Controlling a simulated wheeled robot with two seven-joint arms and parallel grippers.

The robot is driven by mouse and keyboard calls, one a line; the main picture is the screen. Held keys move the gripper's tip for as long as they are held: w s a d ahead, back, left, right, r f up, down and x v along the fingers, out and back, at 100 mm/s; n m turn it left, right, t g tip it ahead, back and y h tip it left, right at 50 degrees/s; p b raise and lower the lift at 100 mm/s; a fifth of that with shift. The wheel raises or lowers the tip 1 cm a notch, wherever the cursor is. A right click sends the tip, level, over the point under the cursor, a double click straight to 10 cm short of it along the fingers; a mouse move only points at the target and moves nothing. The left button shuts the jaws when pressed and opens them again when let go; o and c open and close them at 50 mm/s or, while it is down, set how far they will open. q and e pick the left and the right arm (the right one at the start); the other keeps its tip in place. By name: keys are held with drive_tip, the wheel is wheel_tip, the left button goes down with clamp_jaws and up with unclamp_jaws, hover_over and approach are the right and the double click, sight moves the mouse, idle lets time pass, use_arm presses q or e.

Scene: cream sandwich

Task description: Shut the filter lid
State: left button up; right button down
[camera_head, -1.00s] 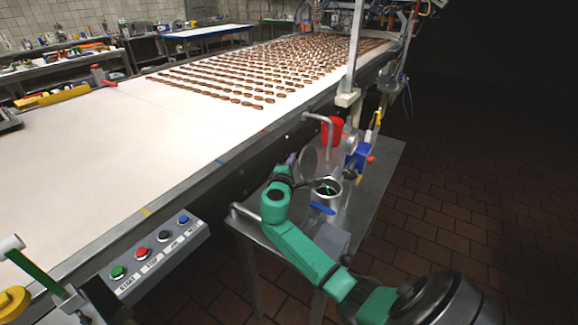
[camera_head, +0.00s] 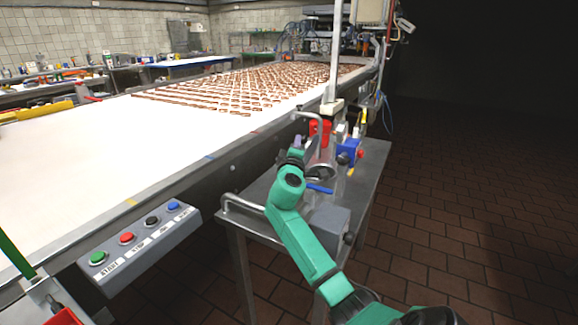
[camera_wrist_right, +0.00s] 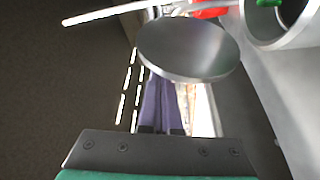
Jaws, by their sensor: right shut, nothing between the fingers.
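The filter lid (camera_wrist_right: 188,47) is a round grey metal disc, raised and apart from the mouth of the filter housing (camera_wrist_right: 283,28) in the right wrist view. The housing is a metal cylinder with something green inside; it also shows in the head view (camera_head: 322,172), just right of my right gripper (camera_head: 298,144). The right gripper's purple fingers are shut and empty in the wrist view (camera_wrist_right: 160,85). The lid hides their tips, so I cannot tell whether they touch it. My left gripper is not in view.
The housing stands on a metal side table (camera_head: 365,165) beside the conveyor (camera_head: 150,150). A red container (camera_head: 319,131) and a blue part (camera_head: 347,151) are close by. A button box (camera_head: 140,240) is at the conveyor's edge. Dark floor lies to the right.

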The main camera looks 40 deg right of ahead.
sight(308, 150)
use_arm(q)
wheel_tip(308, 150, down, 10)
drive_tip(key=b, duration=0.8)
use_arm(e)
drive_tip(key=s+m+h, duration=0.1)
drive_tip(key=m, duration=0.1)
drive_tip(key=s+d+f+m, duration=0.1)
drive_tip(key=s+m, duration=0.1)
drive_tip(key=m, duration=0.1)
drive_tip(key=shift+d+f+h, duration=0.2)
drive_tip(key=shift+h, duration=0.2)
drive_tip(key=shift+s+d+r+m+h+b, duration=0.15)
drive_tip(key=shift+s+m+b, duration=0.25)
drive_tip(key=shift+b, duration=0.25)
drive_tip(key=shift+s+d+f+m+h+b, duration=0.15)
drive_tip(key=shift+s+m+b, duration=0.2)
drive_tip(key=shift+b, duration=0.25)
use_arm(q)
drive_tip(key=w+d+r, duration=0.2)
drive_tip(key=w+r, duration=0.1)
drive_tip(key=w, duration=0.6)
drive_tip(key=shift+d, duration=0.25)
use_arm(e)
drive_tip(key=shift+s+r, duration=0.1)
drive_tip(key=shift+s, duration=0.15)
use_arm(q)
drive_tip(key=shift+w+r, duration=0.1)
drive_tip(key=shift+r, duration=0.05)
use_arm(e)
drive_tip(key=shift+r, duration=0.1)
